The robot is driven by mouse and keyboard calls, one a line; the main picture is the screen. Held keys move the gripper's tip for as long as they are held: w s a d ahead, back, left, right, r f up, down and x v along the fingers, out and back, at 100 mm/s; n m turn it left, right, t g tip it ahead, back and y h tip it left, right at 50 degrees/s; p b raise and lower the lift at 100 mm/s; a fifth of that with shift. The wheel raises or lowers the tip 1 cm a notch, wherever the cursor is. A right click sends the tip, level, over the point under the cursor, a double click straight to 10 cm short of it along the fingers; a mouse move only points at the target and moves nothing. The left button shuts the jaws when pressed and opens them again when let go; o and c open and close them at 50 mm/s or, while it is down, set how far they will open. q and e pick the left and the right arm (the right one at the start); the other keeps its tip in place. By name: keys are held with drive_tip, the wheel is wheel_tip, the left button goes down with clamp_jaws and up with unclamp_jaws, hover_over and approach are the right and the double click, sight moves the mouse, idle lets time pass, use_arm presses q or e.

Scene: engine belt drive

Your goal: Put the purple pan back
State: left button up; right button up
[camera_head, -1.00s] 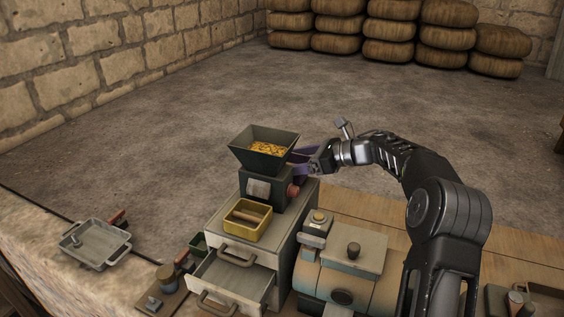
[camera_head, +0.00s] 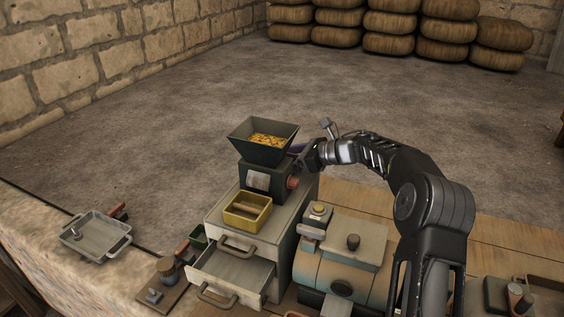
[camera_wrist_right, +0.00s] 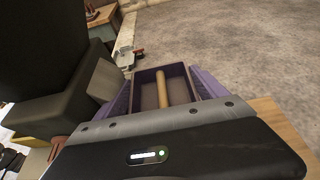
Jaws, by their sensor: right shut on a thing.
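The purple pan (camera_wrist_right: 207,84) shows in the right wrist view as a rectangular pan with a light wooden bar inside. My right gripper (camera_head: 306,157) is shut on it. In the head view only a sliver of the purple pan (camera_head: 297,148) shows, behind the mill's dark hopper (camera_head: 262,139). The hopper holds yellow grains and sits on the dark mill body (camera_head: 258,181), which stands on a grey cabinet (camera_head: 289,235). The pan's far side and the finger contact are hidden. My left gripper is in neither current view.
A yellow pan (camera_head: 236,216) sits on the cabinet in front of the mill. A drawer (camera_head: 230,272) below it is pulled open. A grey tray (camera_head: 93,240) lies at the left. A rounded machine (camera_head: 338,270) with a knob stands right of the cabinet, below my right arm.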

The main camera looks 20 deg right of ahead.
drive_tip(key=o, duration=1.6)
drive_tip(key=shift+f, duration=0.1)
drive_tip(key=shift+f, duration=0.1)
drive_tip(key=shift+s+d, duration=0.25)
drive_tip(key=shift+s, duration=0.05)
drive_tip(key=b+v, duration=0.1)
drive_tip(key=v, duration=0.5)
drive_tip(key=shift+b, duration=0.4)
drive_tip(key=shift+s+d+r, duration=0.25)
drive_tip(key=shift+s+r, duration=0.1)
